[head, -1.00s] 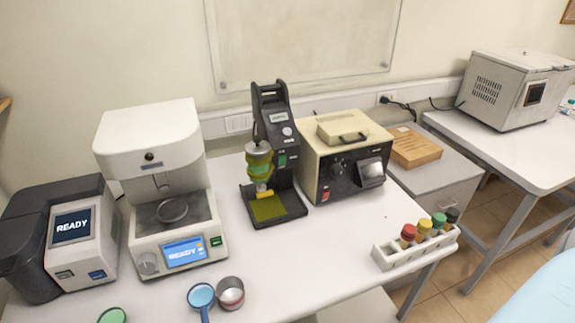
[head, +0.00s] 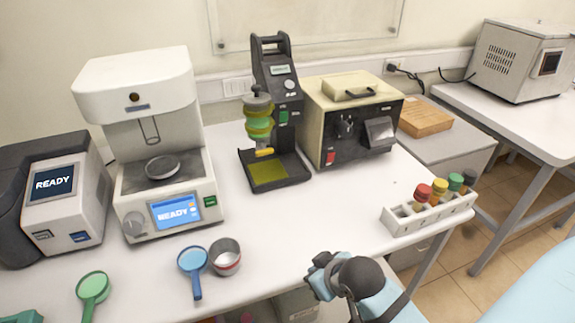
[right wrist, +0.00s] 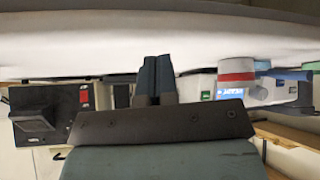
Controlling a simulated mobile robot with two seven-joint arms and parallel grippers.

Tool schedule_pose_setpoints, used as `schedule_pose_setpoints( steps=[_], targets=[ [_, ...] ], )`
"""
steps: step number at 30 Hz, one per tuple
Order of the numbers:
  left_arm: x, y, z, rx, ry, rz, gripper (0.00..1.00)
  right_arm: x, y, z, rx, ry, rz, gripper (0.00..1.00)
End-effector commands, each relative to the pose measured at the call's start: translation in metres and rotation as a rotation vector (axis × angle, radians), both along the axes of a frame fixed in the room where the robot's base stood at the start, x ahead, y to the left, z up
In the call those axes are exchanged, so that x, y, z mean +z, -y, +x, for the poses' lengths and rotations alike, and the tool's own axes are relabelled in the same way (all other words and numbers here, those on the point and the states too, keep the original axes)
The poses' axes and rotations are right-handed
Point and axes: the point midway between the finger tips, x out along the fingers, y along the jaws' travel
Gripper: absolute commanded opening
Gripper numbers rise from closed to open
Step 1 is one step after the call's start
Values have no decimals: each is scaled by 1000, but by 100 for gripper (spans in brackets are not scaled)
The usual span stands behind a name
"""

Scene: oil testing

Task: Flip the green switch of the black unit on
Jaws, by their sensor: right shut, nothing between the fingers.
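The black unit (head: 280,85) stands upright near the back middle of the table in the head view. Its green switch (head: 284,117) is on the front of its column, below a small display and a round knob. I cannot tell whether the switch is on or off. Green-yellow discs stand at the column's left, above a yellow plate on the base. My right gripper (head: 320,272) is at the table's front edge, well in front of and below the unit. In the right wrist view its fingers (right wrist: 157,62) are together and empty. My left gripper is out of view.
A cream box with a red switch (head: 330,157) stands right of the unit. A white machine (head: 140,85) stands left. A metal cup (head: 225,258), blue scoop (head: 192,262) and green scoop (head: 93,287) lie in front. A vial rack (head: 400,222) is at right.

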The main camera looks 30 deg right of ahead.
Motion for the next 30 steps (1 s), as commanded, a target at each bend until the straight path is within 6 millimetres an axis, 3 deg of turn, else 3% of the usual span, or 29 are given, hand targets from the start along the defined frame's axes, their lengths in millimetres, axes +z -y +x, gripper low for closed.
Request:
schedule_pose_setpoints(
  steps=[8, 15, 21, 30],
  targets=[
    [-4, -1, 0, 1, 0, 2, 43, 44, 38, 92, -91, 354, 2, 0],
    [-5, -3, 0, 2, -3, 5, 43, 116, 87, 172, -191, 779, -8, 0],
    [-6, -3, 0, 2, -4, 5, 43, 153, 111, 198, -242, 984, -20, 0],
    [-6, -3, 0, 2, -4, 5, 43, 160, 116, 201, -251, 1022, -24, 0]
  ],
)
